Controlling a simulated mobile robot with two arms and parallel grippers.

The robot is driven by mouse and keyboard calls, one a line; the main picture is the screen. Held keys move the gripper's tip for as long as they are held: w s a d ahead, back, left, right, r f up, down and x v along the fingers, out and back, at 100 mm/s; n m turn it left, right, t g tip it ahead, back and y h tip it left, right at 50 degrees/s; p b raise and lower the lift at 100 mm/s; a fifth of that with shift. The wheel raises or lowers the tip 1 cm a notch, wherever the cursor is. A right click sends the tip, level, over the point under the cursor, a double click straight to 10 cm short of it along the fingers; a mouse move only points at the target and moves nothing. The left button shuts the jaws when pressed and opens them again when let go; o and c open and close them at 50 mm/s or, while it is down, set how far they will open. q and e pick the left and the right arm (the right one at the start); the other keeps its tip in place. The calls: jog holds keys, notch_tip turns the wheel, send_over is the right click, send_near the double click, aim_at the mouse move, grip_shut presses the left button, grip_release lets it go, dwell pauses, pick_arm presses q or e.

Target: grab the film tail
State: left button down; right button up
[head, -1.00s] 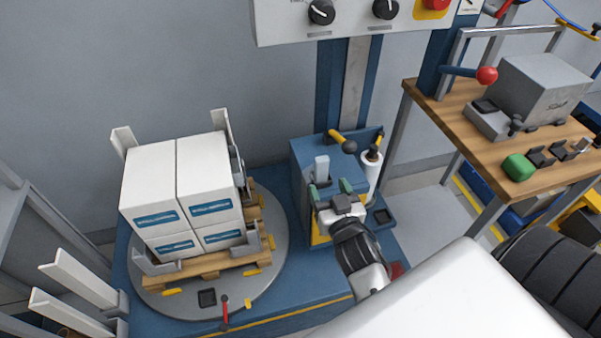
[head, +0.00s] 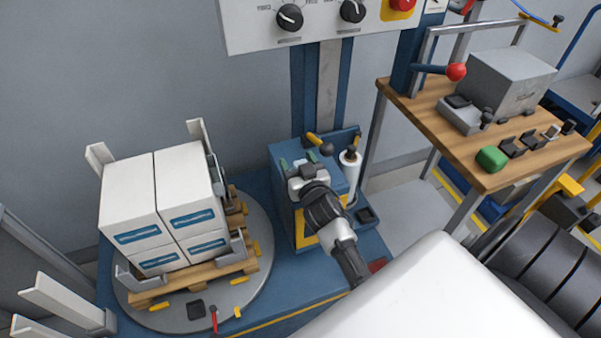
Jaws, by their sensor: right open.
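My right gripper (head: 299,161) is open over the blue carriage box (head: 283,152), its two green-tipped fingers spread and pointing away from me. The white film roll (head: 349,172) stands upright just to the right of the gripper, apart from it. I cannot make out the film tail; the gripper and its wrist cover the top of the box where a small pale upright piece showed earlier. My left gripper is not in view.
White cartons (head: 165,205) stand stacked on a wooden pallet on the grey turntable (head: 185,315) at left. A control panel (head: 320,18) is above.

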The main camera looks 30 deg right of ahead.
jog(key=shift+c, duration=0.2)
jog(key=c, duration=0.9)
jog(key=shift+c, duration=0.3)
